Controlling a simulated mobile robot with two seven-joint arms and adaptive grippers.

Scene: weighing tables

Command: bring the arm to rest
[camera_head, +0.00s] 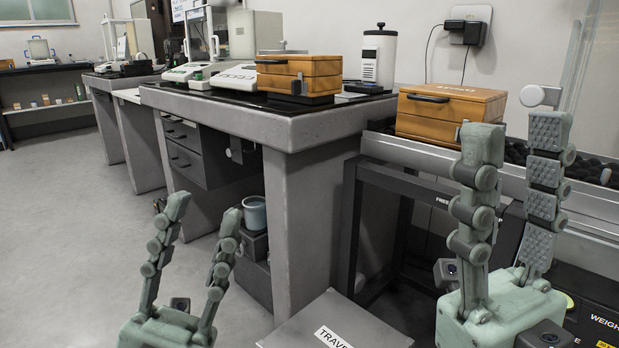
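My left gripper (204,213) is at the lower left with its two grey-green fingers pointing up and apart. It is open and empty, in front of the grey floor and the weighing table's side. My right gripper (516,140) is at the right, also with fingers up and spread. It is open, and nothing shows held between its fingers. It stands in front of the lower bench, and its left fingertip overlaps a wooden box (440,108) in the picture. Whether they touch cannot be told.
A heavy grey weighing table (310,130) carries balances, a wooden drawer box (299,72) and a white canister (379,58). A grey surface labelled TRAVEL (300,325) is at the bottom centre. A blue-grey cup (255,215) stands under the table. Floor (60,230) at left is clear.

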